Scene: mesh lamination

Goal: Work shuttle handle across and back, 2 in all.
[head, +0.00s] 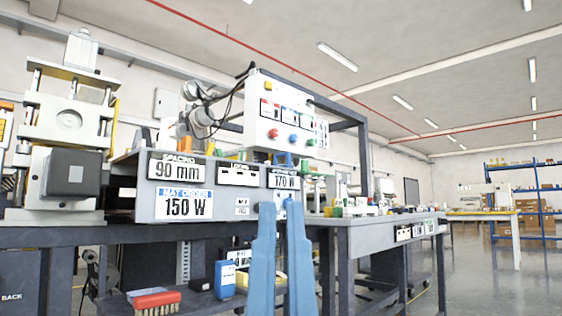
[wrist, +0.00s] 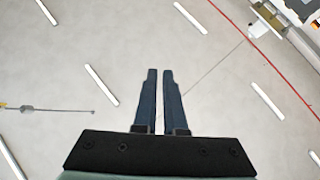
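My gripper (head: 278,204) points upward in front of the grey machine bench (head: 225,206), its two blue fingers apart and nothing between them. The wrist view shows the same gripper (wrist: 160,72) as two dark fingers with a narrow gap, against the ceiling. The machine front carries a "SPACING 90 mm" label (head: 177,170), a "MAT ORDER 150 W" label (head: 185,204) and a "170 W" sign (head: 284,181). Small blue and yellow parts sit just behind the fingertips. I cannot make out which part is the shuttle handle.
A control box (head: 287,115) with coloured buttons hangs above the machine. A press (head: 69,130) stands at the left. Another bench (head: 385,222) extends right, with open floor (head: 470,285) beyond.

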